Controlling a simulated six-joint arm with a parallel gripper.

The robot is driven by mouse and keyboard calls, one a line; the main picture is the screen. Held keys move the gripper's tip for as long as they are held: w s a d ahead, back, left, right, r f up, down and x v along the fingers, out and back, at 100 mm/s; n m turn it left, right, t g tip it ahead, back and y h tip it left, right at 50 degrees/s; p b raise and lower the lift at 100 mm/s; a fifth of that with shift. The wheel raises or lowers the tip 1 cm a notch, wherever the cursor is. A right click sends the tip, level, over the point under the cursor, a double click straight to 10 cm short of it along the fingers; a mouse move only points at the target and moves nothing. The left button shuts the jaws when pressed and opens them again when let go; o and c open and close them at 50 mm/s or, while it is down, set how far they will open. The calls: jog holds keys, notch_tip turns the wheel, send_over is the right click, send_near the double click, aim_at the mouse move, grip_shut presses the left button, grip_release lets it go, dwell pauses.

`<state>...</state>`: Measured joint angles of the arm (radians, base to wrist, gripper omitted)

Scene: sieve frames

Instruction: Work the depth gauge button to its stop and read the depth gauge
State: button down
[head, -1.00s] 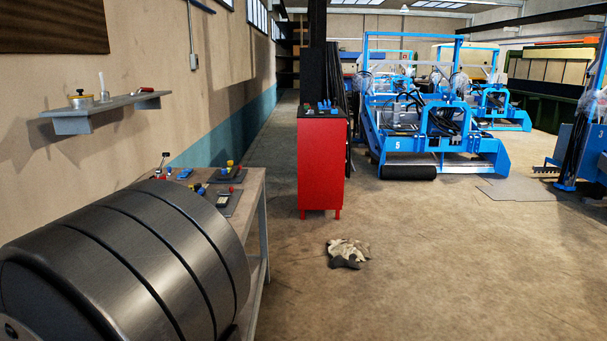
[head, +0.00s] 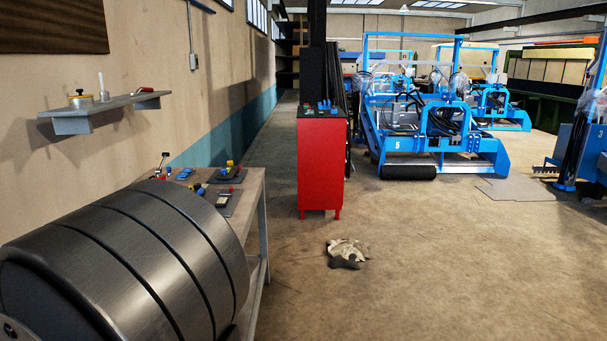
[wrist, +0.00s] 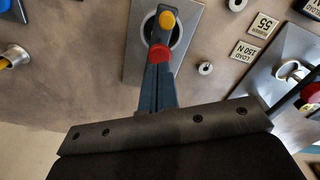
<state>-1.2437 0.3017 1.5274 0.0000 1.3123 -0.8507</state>
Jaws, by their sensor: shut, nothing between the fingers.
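In the wrist view, my gripper (wrist: 157,85) shows as narrow blue-grey fingers, shut and empty. They point at a fixture on a grey plate (wrist: 138,48). A red rounded part (wrist: 159,53) shows right at the fingertips, and a yellow rounded part (wrist: 167,20) lies just beyond it, inside a dark ring. I cannot tell which of these is the depth gauge button, or whether the fingers touch either. The gauge's reading is not visible. In the head view, small fixtures with yellow, blue and red parts (head: 228,170) stand on the bench, and my gripper cannot be made out.
The wooden bench (head: 252,190) carries other fixtures. Another metal plate (wrist: 262,80) is at the right. A wall shelf (head: 110,105) is above the bench.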

jog(key=shift+f, duration=2.25)
jog(key=shift+r, duration=1.55)
jog(key=shift+r, duration=1.55)
